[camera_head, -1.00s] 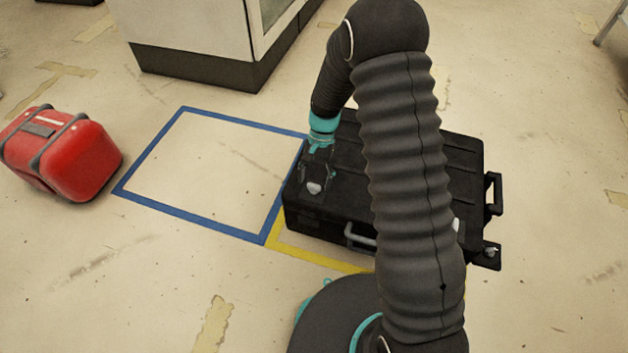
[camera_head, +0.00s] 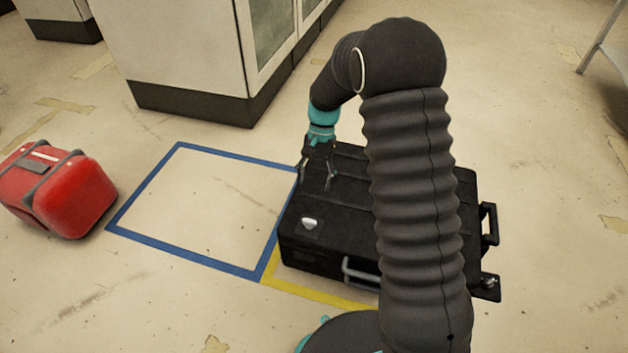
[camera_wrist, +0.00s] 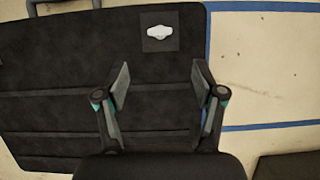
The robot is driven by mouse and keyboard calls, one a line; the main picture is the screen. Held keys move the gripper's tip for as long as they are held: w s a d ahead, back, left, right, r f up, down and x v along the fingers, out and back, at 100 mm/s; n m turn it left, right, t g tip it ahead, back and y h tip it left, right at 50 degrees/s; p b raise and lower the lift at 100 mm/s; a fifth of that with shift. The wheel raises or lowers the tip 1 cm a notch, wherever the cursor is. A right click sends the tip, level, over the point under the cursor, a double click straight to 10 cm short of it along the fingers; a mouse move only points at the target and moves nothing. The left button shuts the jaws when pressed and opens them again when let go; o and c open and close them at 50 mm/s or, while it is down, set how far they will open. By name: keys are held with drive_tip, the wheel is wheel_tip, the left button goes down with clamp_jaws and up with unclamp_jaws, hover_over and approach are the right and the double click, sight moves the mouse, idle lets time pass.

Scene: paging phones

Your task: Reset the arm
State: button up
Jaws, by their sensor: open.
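My gripper (camera_head: 317,184) is open and empty above the left part of a black case (camera_head: 336,232) in the head view. In the wrist view, the two fingers of my gripper (camera_wrist: 160,88) are spread apart with only the case's dark lid (camera_wrist: 65,80) behind them. A small white object (camera_head: 309,223) lies on a dark square patch at the case's front left corner. It also shows beyond the fingers in the wrist view (camera_wrist: 159,32), apart from them. My arm hides part of the case's middle and right.
A red case (camera_head: 60,190) lies on the floor at the left. A blue taped square (camera_head: 180,250) beside the black case is empty. Yellow tape (camera_head: 318,294) runs along the black case's front. A white cabinet (camera_head: 175,50) stands behind, and a metal leg (camera_head: 597,40) shows at the upper right.

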idle(0.3)
drive_tip(key=s+d+r+n+t+p, duration=0.1)
drive_tip(key=s+d+r+t, duration=0.4)
drive_tip(key=s+r, duration=0.8)
drive_tip(key=s+d+r+n+t+h+p, duration=0.1)
drive_tip(key=s+d+r+n+t+p, duration=0.1)
drive_tip(key=s+d+r, duration=0.5)
drive_tip(key=s+r+n+t, duration=0.1)
drive_tip(key=s+r+t, duration=0.1)
drive_tip(key=s+r, duration=0.4)
drive_tip(key=shift+d+t+h, duration=0.2)
drive_tip(key=shift+t+h, duration=0.1)
drive_tip(key=shift+t, duration=0.1)
drive_tip(key=shift+s, duration=0.1)
